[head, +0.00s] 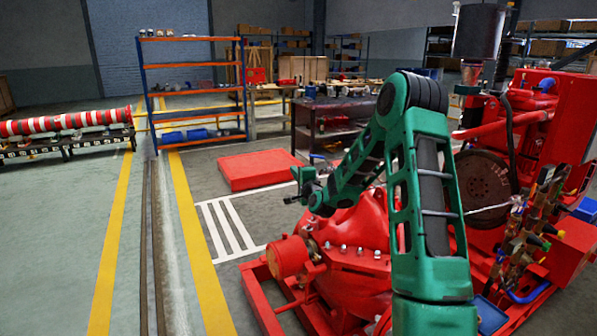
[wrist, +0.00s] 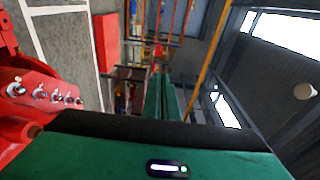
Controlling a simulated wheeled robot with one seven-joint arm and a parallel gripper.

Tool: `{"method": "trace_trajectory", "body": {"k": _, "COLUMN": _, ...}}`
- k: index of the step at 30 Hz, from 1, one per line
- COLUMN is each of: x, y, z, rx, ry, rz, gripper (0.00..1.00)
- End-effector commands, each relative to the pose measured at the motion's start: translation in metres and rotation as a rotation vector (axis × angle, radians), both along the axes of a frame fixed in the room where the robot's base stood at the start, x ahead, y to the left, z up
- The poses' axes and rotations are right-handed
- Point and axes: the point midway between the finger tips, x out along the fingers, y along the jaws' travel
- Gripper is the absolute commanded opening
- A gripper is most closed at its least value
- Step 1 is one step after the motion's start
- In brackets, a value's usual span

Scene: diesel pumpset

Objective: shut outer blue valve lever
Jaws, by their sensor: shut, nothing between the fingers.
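A cluster of valves and fittings (head: 532,235) with small coloured handles stands at the right side of the red pumpset in the head view. Bits of blue show among them, but they are too small to tell which is the outer blue lever. My gripper (head: 292,200) is small and dark at the end of my green arm, left of the valves and well apart from them, above the red pump casing (head: 345,240). It is shut and holds nothing. In the wrist view, my green arm parts fill the bottom and middle; no valve lever shows there.
My raised arm stands between the gripper and the valves. A red engine block (head: 560,110) and a dark round flywheel (head: 482,188) rise behind the valves. A red flat box (head: 258,169) lies on the floor.

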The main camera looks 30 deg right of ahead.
Motion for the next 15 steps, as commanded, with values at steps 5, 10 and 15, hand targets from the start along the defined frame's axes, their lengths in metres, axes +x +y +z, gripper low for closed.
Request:
{"method": "trace_trajectory", "body": {"k": 5, "x": -0.003, "y": 0.009, "z": -0.005, "rx": -0.044, "ry": 0.021, "rz": 0.004, "gripper": 0.0}}
{"method": "trace_trajectory", "body": {"k": 10, "x": 0.007, "y": 0.018, "z": -0.041, "rx": -0.351, "ry": 0.166, "rz": 0.031, "gripper": 0.0}}
{"method": "trace_trajectory", "body": {"k": 15, "x": 0.015, "y": 0.022, "z": -0.093, "rx": -0.86, "ry": 0.392, "rz": 0.098, "gripper": 0.0}}
